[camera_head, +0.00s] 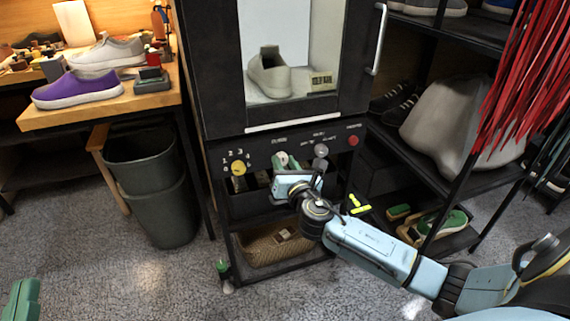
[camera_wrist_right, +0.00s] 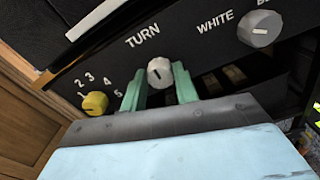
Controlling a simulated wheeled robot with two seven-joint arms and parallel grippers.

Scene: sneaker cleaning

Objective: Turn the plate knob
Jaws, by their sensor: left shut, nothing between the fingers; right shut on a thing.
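The black cabinet's control panel (camera_head: 262,150) has a row of knobs below the glass window. The plate knob (camera_wrist_right: 159,70), light grey and round with a dark mark, sits under the word TURN in the right wrist view. My right gripper (camera_wrist_right: 157,80) has its green fingers on both sides of this knob and is shut on it. In the head view my right gripper (camera_head: 287,162) is at the panel and mostly hides the knob. My left gripper (camera_head: 20,298) shows only as a green part at the bottom left, shut and away from the panel.
A yellow numbered knob (camera_head: 238,168) is left of the gripper, a grey knob (camera_head: 320,150) and a red button (camera_head: 353,140) right. A grey sneaker (camera_head: 268,74) stands behind the window. A dark bin (camera_head: 165,205) and shoe rack (camera_head: 440,175) flank the cabinet.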

